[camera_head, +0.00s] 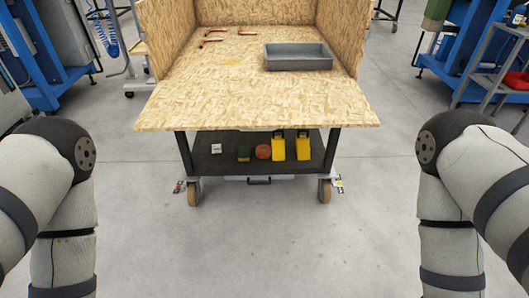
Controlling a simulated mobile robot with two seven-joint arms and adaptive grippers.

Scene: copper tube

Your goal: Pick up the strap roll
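A small round orange-red item (263,152), which looks like the strap roll, sits on the dark lower shelf of the wooden-topped cart. It stands between a green-and-yellow item (243,153) on its left and a yellow item (279,149) on its right. It is too small to make out in detail. My two arms show at the left and right edges of the head view, both well apart from the cart. Neither gripper is in view.
The cart's wooden top (240,105) overhangs the lower shelf (228,165). A grey tray (297,58) and copper tube pieces (213,35) lie on top. Another yellow item (303,146) and a white item (216,148) share the shelf. The floor (260,245) in front is clear.

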